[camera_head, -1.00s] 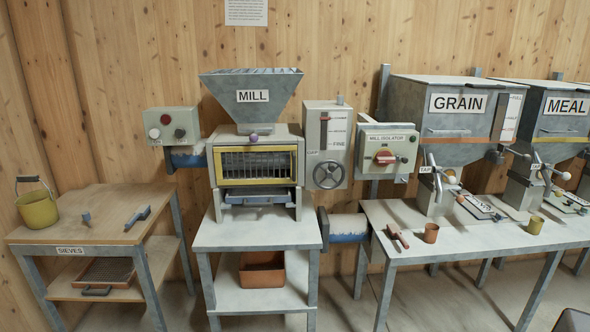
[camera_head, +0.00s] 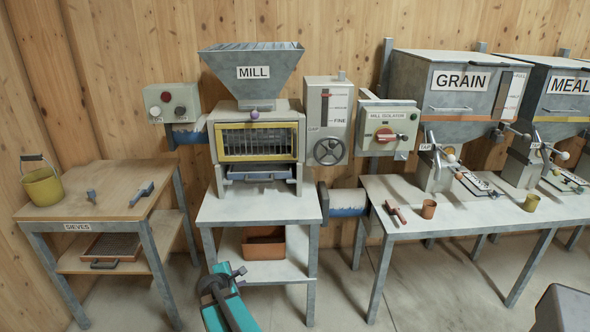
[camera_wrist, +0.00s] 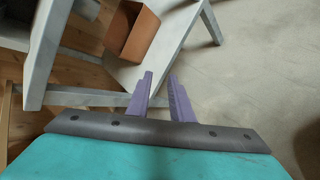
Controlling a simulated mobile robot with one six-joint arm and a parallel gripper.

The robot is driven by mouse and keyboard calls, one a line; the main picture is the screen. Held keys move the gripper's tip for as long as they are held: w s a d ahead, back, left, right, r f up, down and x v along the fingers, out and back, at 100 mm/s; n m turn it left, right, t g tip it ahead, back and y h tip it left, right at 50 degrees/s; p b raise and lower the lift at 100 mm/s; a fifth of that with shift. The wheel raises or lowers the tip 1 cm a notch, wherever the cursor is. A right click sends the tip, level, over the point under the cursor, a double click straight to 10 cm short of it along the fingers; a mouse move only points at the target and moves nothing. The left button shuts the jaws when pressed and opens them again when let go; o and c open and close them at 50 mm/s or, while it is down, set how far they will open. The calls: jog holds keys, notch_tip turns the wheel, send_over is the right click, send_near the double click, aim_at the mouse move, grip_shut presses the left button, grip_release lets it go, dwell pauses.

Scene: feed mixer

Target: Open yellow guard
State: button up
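The yellow guard (camera_head: 257,126) is a yellow-framed panel with a barred window on the front of the mill (camera_head: 257,78). It looks closed, lying flat against the mill front. A purple knob (camera_head: 253,115) sits just above its top edge. My gripper (camera_head: 236,272) shows at the bottom of the head view, well below the guard and in front of the mill table, touching nothing visible. In the wrist view its two purple fingers (camera_wrist: 159,95) stand apart with nothing between them. The guard is not in the wrist view.
The mill table (camera_head: 220,208) has an orange bin (camera_head: 263,250) on its lower shelf, also in the wrist view (camera_wrist: 137,35). A control box (camera_head: 173,103) and the mill isolator (camera_head: 388,128) flank the mill. A sieves table (camera_head: 95,208) stands left. Open floor lies in front.

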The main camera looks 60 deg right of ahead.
jog(key=d+r+n+t+h+p, duration=0.15)
jog(key=d+r+n+h, duration=0.3)
jog(key=d+r, duration=1.25)
jog(key=n+t+h+p, duration=0.1)
jog(key=n+t+h, duration=0.2)
jog(key=n, duration=0.5)
send_near(295, 145)
jog(key=v, duration=0.3)
jog(key=shift+w+a+r, duration=0.1)
jog(key=shift+a+r, duration=0.05)
jog(key=shift+r, duration=0.1)
jog(key=shift+g, duration=0.25)
jog(key=shift+p+x, duration=0.9)
jog(key=shift+x, duration=6.05)
jog(key=shift+f, duration=0.1)
jog(key=shift+a, duration=0.1)
